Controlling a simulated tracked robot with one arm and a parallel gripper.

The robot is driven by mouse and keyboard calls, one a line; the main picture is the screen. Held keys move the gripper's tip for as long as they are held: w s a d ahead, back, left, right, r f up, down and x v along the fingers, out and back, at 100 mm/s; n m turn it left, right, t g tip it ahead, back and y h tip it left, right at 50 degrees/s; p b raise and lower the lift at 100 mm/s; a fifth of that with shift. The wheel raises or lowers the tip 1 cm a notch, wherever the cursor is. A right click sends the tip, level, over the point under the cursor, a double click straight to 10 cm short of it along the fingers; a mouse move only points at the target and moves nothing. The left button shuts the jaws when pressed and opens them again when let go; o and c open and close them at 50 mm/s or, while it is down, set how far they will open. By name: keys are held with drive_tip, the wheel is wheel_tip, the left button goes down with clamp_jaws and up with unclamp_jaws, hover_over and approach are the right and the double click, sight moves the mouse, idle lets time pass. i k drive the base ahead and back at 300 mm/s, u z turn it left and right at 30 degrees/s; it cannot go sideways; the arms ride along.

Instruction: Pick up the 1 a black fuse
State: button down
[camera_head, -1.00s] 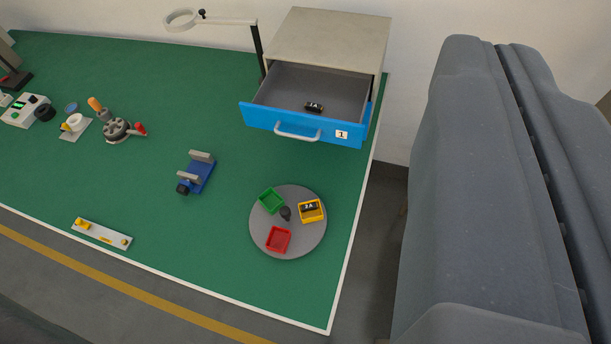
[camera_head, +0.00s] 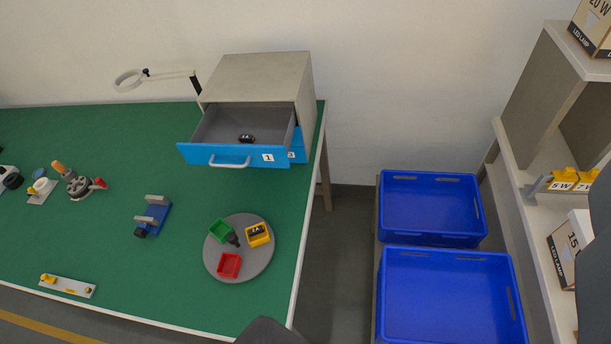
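A small black fuse (camera_head: 246,138) with a pale marking lies on the floor of the open blue-fronted drawer (camera_head: 203,155), which carries a label 1. The drawer belongs to the grey cabinet (camera_head: 260,75) at the back right of the green table. A second small black piece with pale lettering (camera_head: 257,230) sits in the yellow bin (camera_head: 259,241) on the round grey tray (camera_head: 245,271). Dark grey parts of my own body show at the bottom edge and right edge. My gripper's fingertips are not visible, and nothing is seen touching the fuse.
Red (camera_head: 229,265) and green (camera_head: 219,231) bins share the tray. Two empty blue crates (camera_head: 432,205) (camera_head: 450,300) are to the right. A shelf (camera_head: 530,215) with boxes is at far right.

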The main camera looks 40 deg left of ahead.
sight(243, 139)
drive_tip(key=z, duration=1.85)
drive_tip(key=k, duration=2.45)
drive_tip(key=u, duration=1.65)
drive_tip(key=i, duration=1)
drive_tip(key=u, duration=0.05)
